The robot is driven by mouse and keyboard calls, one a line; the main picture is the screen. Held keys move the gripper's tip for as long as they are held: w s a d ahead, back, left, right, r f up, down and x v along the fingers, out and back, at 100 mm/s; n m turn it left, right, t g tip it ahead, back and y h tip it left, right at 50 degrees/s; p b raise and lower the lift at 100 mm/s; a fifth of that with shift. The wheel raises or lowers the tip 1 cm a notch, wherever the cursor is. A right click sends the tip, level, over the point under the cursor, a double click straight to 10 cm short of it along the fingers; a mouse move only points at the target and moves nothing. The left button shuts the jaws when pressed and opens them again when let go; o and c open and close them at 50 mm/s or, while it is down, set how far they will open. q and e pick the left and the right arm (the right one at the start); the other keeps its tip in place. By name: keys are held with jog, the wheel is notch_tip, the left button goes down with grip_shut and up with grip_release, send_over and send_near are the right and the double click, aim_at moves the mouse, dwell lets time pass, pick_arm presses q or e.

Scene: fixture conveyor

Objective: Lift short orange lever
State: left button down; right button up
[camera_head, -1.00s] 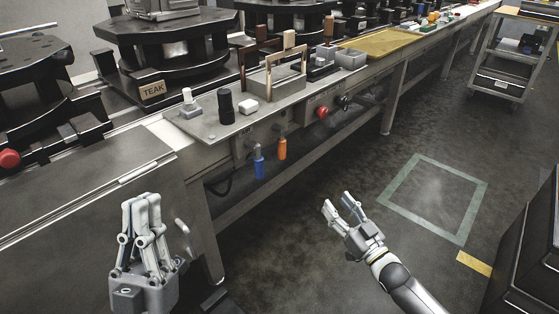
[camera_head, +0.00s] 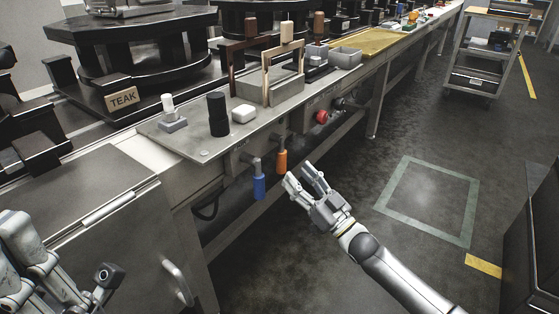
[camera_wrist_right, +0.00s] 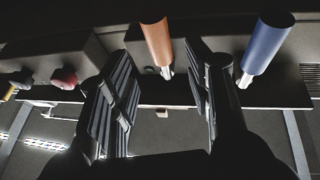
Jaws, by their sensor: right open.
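The orange lever (camera_head: 281,161) hangs from the front of the conveyor bench, to the right of and a little higher than the blue lever (camera_head: 259,187) in the head view. My right gripper (camera_head: 302,181) is open and empty, just right of and below the orange lever. In the right wrist view, the orange handle (camera_wrist_right: 157,42) shows beyond and between the spread fingers (camera_wrist_right: 163,85), not gripped. The blue handle (camera_wrist_right: 268,45) lies outside the right finger there. My left gripper (camera_head: 40,255) is partly cut off at the lower left, away from the levers.
A red button (camera_head: 321,117) and a dark knob (camera_head: 339,103) sit on the bench front, right of the levers.

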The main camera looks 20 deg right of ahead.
aim_at(285, 163)
jog(key=b+x, duration=0.2)
jog(key=x, duration=0.5)
jog(key=shift+w+a, duration=0.1)
jog(key=shift+w, duration=0.15)
jog(key=shift+c, duration=0.5)
grip_shut()
